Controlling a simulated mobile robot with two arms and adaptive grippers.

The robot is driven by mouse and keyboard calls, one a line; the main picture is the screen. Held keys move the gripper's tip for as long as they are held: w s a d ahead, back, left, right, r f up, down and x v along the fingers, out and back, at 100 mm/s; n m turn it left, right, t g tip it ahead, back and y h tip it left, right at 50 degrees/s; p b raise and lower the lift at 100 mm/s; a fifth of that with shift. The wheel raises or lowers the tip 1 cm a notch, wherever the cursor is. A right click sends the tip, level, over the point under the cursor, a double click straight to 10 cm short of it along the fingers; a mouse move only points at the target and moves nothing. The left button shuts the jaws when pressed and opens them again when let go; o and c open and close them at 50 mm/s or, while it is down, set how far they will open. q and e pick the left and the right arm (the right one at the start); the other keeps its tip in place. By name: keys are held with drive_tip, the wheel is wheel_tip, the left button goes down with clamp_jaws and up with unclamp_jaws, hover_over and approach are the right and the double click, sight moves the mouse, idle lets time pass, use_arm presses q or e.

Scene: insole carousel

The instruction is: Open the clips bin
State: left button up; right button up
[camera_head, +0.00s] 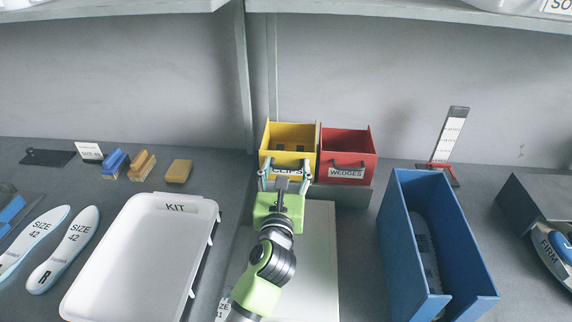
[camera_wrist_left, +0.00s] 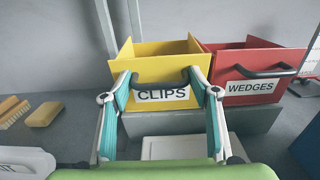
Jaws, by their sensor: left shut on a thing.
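The yellow clips bin (camera_head: 291,158) stands at the back middle, left of the red wedges bin (camera_head: 348,160). Its top is uncovered, with dark contents low inside. In the left wrist view the yellow bin (camera_wrist_left: 150,68) shows a dark handle above a white CLIPS label (camera_wrist_left: 162,94). My right gripper is in neither view.
Both bins rest on a grey block (camera_head: 343,194). A white KIT tray (camera_head: 138,250) lies left of my arm, and a tall blue box (camera_head: 455,235) stands on the right. A pale board (camera_head: 318,260) lies under my arm. Insoles and brushes lie at the left.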

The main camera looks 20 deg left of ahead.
use_arm(q)
drive_tip(key=shift+s+d+f, duration=0.15)
drive_tip(key=shift+s+f, duration=0.35)
drive_tip(key=shift+s+d+f, duration=0.15)
drive_tip(key=shift+s+f, duration=0.3)
drive_tip(key=shift+f, duration=0.05)
drive_tip(key=shift+s+d+f, duration=0.1)
drive_tip(key=shift+s+f, duration=0.6)
drive_tip(key=shift+s, duration=0.05)
drive_tip(key=shift+s+f, duration=0.1)
drive_tip(key=shift+s, duration=0.05)
drive_tip(key=o, duration=1.2)
drive_tip(key=shift+o, duration=0.2)
drive_tip(key=shift+w, duration=0.35)
drive_tip(key=shift+s, duration=0.2)
drive_tip(key=s, duration=0.3)
drive_tip(key=s+d, duration=0.1)
drive_tip(key=s, duration=0.3)
drive_tip(key=s+d, duration=0.1)
drive_tip(key=s, duration=0.3)
drive_tip(key=shift+s+d, duration=0.2)
